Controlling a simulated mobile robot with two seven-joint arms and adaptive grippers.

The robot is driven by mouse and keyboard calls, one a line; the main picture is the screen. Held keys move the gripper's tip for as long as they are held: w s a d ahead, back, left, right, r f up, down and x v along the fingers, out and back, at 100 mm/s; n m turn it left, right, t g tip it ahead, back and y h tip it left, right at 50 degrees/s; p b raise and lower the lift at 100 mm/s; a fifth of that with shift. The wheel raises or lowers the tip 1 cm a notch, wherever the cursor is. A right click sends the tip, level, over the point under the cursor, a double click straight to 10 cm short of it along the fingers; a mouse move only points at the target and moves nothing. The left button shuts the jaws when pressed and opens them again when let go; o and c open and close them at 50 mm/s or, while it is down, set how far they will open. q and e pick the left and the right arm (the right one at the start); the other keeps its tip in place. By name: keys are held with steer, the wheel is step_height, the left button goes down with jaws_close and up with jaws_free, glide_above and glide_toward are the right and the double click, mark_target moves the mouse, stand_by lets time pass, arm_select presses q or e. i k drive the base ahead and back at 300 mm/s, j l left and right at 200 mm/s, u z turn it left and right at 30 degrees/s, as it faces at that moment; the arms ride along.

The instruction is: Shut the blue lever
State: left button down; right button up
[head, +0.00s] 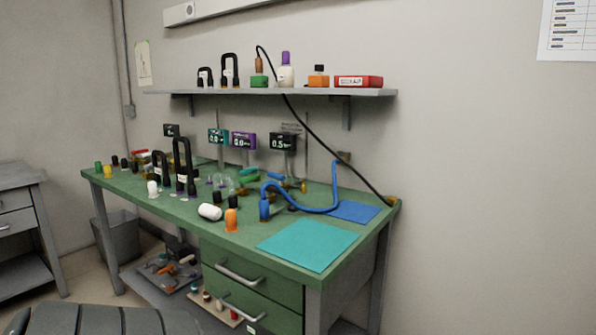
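A small blue piece (275,176) shows among the fittings on the green bench, towards its back and right of centre. It may be the blue lever, but it is too small to tell its shape or whether it is open or shut. A blue hose (318,210) curves from a blue upright part (264,210) across the bench and up towards the wall. A green piece (249,175) lies beside the small blue piece. Neither of my grippers is in view.
The green bench (225,232) holds several bottles and dark-handled items on its left. A teal mat (307,245) and a blue mat (354,211) lie clear at its right. Small displays (283,142) stand behind. A wall shelf (270,92) hangs above, with a black cable drooping from it.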

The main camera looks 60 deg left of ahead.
mark_target(274, 176)
steer(key=k+j, duration=0.3)
steer(key=k+j+u, duration=0.1)
steer(key=k+j, duration=0.2)
steer(key=j, duration=0.2)
steer(key=k+j, duration=0.3)
steer(key=k+j+u, duration=0.15)
steer(key=k+j, duration=0.15)
steer(key=j, duration=0.2)
